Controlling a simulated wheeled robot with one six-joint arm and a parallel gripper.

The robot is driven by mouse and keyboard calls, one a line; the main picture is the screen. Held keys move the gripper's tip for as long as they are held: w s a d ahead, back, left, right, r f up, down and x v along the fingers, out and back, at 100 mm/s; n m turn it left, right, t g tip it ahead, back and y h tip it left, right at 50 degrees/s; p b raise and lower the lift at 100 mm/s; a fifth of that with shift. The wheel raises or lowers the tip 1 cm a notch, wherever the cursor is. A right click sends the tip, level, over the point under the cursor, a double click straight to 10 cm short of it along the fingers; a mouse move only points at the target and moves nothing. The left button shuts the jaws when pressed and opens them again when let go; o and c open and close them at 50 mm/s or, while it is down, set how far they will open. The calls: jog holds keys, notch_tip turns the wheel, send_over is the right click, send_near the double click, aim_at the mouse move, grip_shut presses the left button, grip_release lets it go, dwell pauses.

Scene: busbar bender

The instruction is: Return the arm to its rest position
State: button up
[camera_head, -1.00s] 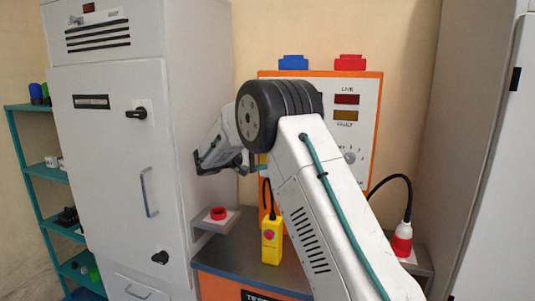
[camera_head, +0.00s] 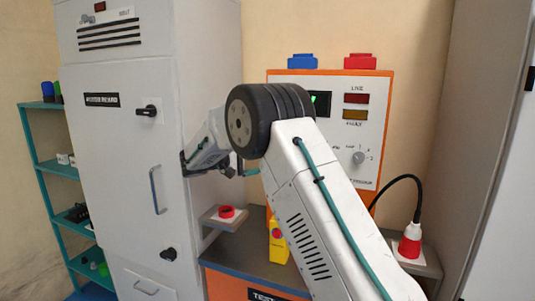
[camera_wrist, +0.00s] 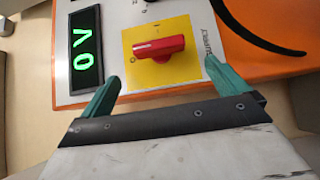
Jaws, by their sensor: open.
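My gripper (camera_wrist: 165,88) is open and empty in the wrist view, its two teal fingers spread wide. Beyond it is a red rotary switch (camera_wrist: 158,47) on a yellow plate, with its handle lying across the picture. The switch appears between the fingertips in the picture; the gap in depth is hard to judge. A display (camera_wrist: 84,49) left of the switch glows green. In the head view my gripper (camera_head: 215,170) shows left of my dark round arm joint, in front of the orange-edged panel (camera_head: 368,135). My arm hides part of that panel, including the red switch.
A tall grey cabinet (camera_head: 120,200) stands close on the left, with a red ring-shaped part (camera_head: 226,212) on a small shelf beside it. A yellow pendant (camera_head: 278,242) stands below the panel.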

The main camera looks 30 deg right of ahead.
jog(key=shift+a, duration=0.35)
dwell(0.3)
jog(key=s+a+f+n+g+y, duration=0.1)
jog(key=s+f+n+y, duration=0.2)
jog(key=s+f+y, duration=0.45)
jog(key=s+a+t+y, duration=0.1)
jog(key=s+a+y, duration=0.2)
jog(key=s, duration=1)
jog(key=s+a+r+m+t+y, duration=0.1)
jog(key=s+a+y, duration=0.3)
jog(key=s, duration=0.9)
jog(key=s+a+r+t+y, duration=0.1)
jog(key=s+a, duration=0.4)
jog(key=s, duration=0.9)
jog(key=shift+a+r+m+t+y, duration=0.25)
jog(key=shift+a+m+t+y, duration=0.15)
jog(key=shift+t+y, duration=0.65)
